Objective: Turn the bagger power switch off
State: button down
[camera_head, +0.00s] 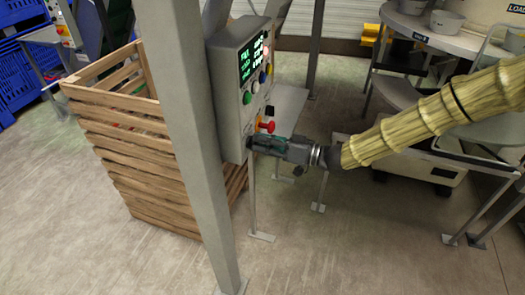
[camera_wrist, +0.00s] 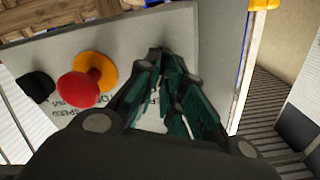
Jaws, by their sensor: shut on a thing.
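The grey control box (camera_head: 232,95) stands upright on a post, with lit green and white readouts, several coloured buttons and a red knob (camera_head: 268,126) on its face. My gripper (camera_head: 252,144) is at the lower part of this face, just below the red knob. In the wrist view the red knob (camera_wrist: 87,88), on its orange base, is left of my gripper (camera_wrist: 166,62). A black knob (camera_wrist: 38,87) is further left. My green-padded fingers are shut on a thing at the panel. The fingers hide it, so I cannot make out the bagger power switch or its position.
A slatted wooden crate (camera_head: 165,150) stands left of the box, behind a grey slanted post (camera_head: 190,130). A round grey table with bowls (camera_head: 447,22) stands at the back right. The front floor is clear.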

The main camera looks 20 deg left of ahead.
jog(key=n+b, duration=0.4)
jog(key=b, duration=0.1)
jog(key=n+b, duration=0.5)
jog(key=b, duration=0.1)
jog(key=n+b, duration=0.5)
jog(key=shift+s+f+b, duration=0.2)
jog(key=shift+s+b, duration=0.1)
jog(key=shift+r, duration=0.1)
jog(key=c, duration=1.5)
grip_release()
jog(key=shift+c, duration=0.2)
jog(key=shift+d, duration=0.1)
jog(key=d, duration=1.1)
jog(key=shift+s+d, duration=0.2)
jog(key=shift+d, duration=0.2)
